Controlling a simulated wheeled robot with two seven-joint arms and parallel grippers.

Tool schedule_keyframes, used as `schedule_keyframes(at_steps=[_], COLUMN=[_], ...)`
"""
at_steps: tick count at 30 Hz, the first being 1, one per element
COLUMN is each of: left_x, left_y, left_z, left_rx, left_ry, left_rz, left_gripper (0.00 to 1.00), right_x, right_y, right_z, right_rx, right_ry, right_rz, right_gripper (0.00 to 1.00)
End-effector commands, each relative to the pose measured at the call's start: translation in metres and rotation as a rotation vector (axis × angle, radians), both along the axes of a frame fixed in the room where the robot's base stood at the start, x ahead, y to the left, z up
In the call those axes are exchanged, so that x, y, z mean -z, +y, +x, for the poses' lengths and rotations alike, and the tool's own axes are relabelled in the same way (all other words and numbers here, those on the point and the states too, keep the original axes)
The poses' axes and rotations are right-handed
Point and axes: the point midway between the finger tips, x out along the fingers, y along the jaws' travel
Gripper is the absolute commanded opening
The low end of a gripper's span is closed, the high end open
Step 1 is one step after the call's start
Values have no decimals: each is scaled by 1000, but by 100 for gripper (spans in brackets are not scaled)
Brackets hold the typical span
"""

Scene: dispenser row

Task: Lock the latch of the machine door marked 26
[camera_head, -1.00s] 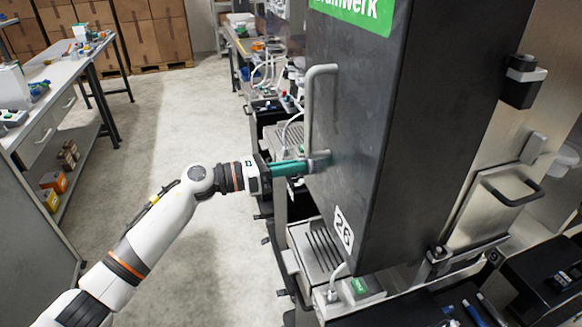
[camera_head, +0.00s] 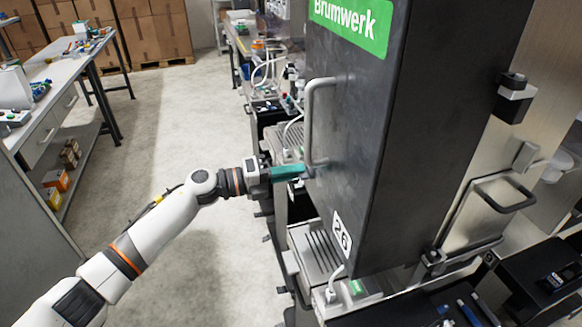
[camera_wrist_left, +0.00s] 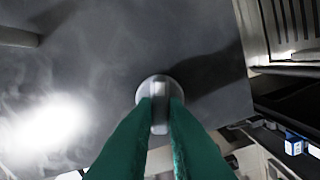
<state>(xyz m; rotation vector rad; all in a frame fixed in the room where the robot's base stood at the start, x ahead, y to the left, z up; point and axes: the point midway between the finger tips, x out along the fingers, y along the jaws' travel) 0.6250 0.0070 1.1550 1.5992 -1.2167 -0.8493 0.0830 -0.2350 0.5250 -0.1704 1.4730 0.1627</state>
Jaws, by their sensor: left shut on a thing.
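The machine door (camera_head: 350,130) is a tall dark panel with a white label marked 26 (camera_head: 341,235) near its lower edge. A grey bar handle (camera_head: 310,110) runs up its face. The latch (camera_wrist_left: 158,90) is a round grey knob with a raised tab. In the left wrist view the tab stands upright between my teal fingers. My left gripper (camera_head: 300,172) is shut on it, just below the handle's lower end. The fingers partly cover the knob, and in the head view it is too small to read its angle. My right gripper is not in view.
A drip tray machine (camera_head: 318,250) stands below the door. To the right are a steel panel with a black handle (camera_head: 507,192) and a dark shelf with tools. A workbench (camera_head: 60,75) is at the left. The floor (camera_head: 190,130) between is clear.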

Motion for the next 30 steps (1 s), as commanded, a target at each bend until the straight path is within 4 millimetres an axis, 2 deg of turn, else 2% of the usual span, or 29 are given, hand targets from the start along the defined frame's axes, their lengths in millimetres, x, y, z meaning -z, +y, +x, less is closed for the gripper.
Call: schedule_keyframes(at_steps=[13, 30], left_x=[1, 2], left_y=[0, 0], left_z=[0, 1], left_rx=[2, 3], left_ry=[283, 357], left_rz=[-82, -105], left_gripper=[0, 0], right_x=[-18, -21], right_y=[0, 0], right_z=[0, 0], right_rx=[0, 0], right_ry=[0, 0], right_rz=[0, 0], right_gripper=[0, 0])
